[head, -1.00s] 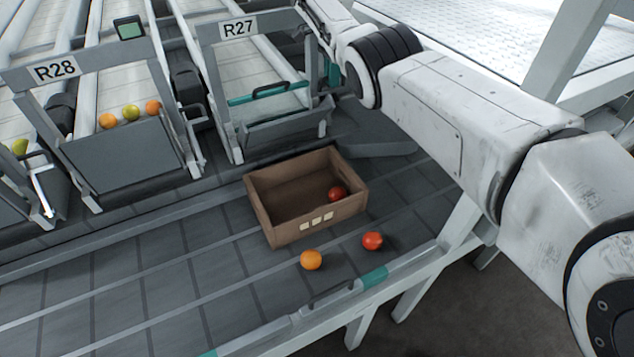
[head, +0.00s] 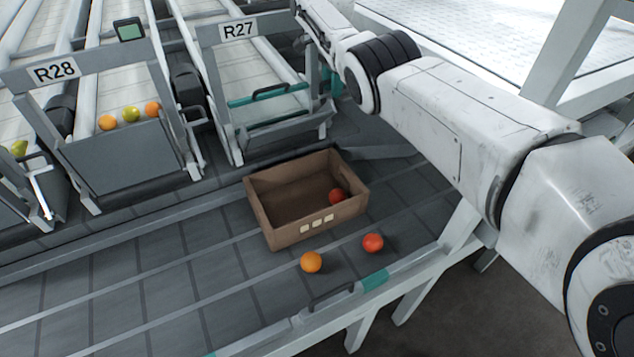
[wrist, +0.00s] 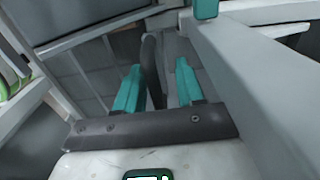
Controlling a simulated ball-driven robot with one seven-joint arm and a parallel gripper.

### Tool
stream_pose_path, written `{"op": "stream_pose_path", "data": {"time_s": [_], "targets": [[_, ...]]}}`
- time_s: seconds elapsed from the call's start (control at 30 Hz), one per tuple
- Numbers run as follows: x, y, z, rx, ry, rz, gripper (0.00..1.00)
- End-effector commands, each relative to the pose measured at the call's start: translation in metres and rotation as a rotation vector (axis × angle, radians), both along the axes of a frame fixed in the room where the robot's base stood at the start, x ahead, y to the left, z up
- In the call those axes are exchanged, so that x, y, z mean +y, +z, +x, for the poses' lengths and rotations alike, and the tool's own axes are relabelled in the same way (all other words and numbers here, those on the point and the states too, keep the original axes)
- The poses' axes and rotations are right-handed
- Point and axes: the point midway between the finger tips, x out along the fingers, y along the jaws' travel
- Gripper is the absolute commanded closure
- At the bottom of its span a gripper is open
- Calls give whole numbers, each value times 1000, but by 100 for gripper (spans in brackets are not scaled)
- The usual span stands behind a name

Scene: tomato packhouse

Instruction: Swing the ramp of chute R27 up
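Chute R27, with its label plate (head: 238,30), stands upper middle in the head view. A teal bar with a dark handle (head: 270,91) crosses it, and a grey panel (head: 285,133), apparently its ramp, sits tilted at the lower end. In the wrist view my gripper (wrist: 158,85) has two teal fingers apart. A dark curved bar (wrist: 152,70) stands between them, nearer the left finger, with a gap to the right finger. I cannot tell which handle it is. My gripper is not clearly visible in the head view, near the chute's right post.
A brown crate (head: 262,212) with a red tomato (head: 337,196) stands on the grey belt before R27. An orange tomato (head: 311,262) and a red one (head: 373,243) lie outside it. Chute R28 (head: 55,72) is to the left. A grey post (wrist: 235,80) runs close right of my fingers.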

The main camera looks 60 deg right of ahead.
Motion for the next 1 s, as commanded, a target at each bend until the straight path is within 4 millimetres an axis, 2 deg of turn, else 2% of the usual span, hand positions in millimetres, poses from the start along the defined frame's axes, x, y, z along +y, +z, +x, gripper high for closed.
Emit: {"op": "stream_pose_path", "data": {"time_s": [0.27, 1.0], "targets": [[-1, 9, 1, -2, 0, -3, 62], [-1, 77, 1, -2, 1, -5, 62]]}}
